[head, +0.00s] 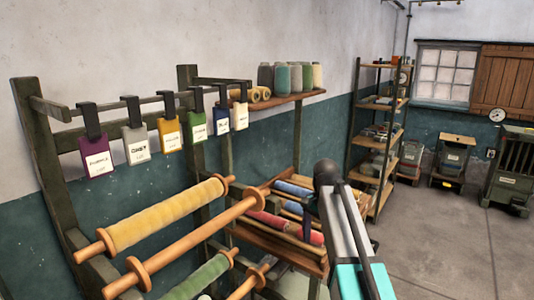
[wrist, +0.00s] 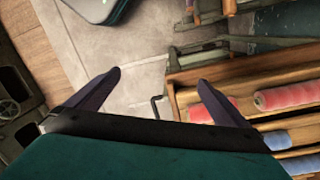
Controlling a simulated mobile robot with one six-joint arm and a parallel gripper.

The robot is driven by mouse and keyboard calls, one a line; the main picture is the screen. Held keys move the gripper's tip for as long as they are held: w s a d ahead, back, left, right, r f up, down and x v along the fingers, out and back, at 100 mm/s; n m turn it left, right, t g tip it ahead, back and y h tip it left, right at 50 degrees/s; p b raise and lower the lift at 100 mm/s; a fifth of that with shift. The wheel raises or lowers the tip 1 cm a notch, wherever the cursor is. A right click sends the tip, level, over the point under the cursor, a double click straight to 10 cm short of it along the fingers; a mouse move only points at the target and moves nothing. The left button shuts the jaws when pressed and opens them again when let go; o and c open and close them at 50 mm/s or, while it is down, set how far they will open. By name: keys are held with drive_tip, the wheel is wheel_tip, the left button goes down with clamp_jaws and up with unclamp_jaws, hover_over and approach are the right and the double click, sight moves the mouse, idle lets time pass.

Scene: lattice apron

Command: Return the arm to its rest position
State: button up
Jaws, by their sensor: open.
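My arm (head: 345,235) rises from the bottom right of the head view, in front of the wooden shelf with rolls. The gripper's fingers do not show in the head view. In the wrist view my gripper (wrist: 158,85) shows two dark fingers spread wide apart.
A rack holds a yellow roll (head: 165,217), a green roll (head: 200,276) and a bare wooden roller (head: 185,243). Coloured tags (head: 136,145) hang above. A shelf with red rolls (wrist: 290,96) and blue rolls stands beside my arm. Floor (head: 435,235) at right is clear.

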drive_tip(key=s+f+g, duration=0.2)
drive_tip(key=s+f, duration=0.3)
drive_tip(key=f, duration=0.6)
drive_tip(key=s+f+n+g, duration=0.1)
drive_tip(key=s+f, duration=0.5)
drive_tip(key=f, duration=0.5)
drive_tip(key=s+f+g, duration=0.2)
drive_tip(key=s+f, duration=0.3)
drive_tip(key=f, duration=0.5)
drive_tip(key=s+f+n, duration=1.1)
drive_tip(key=s+f, duration=1)
drive_tip(key=s, duration=0.4)
drive_tip(key=shift+s+f+b, duration=0.25)
drive_tip(key=shift+s+b, duration=0.15)
drive_tip(key=shift+b, duration=0.05)
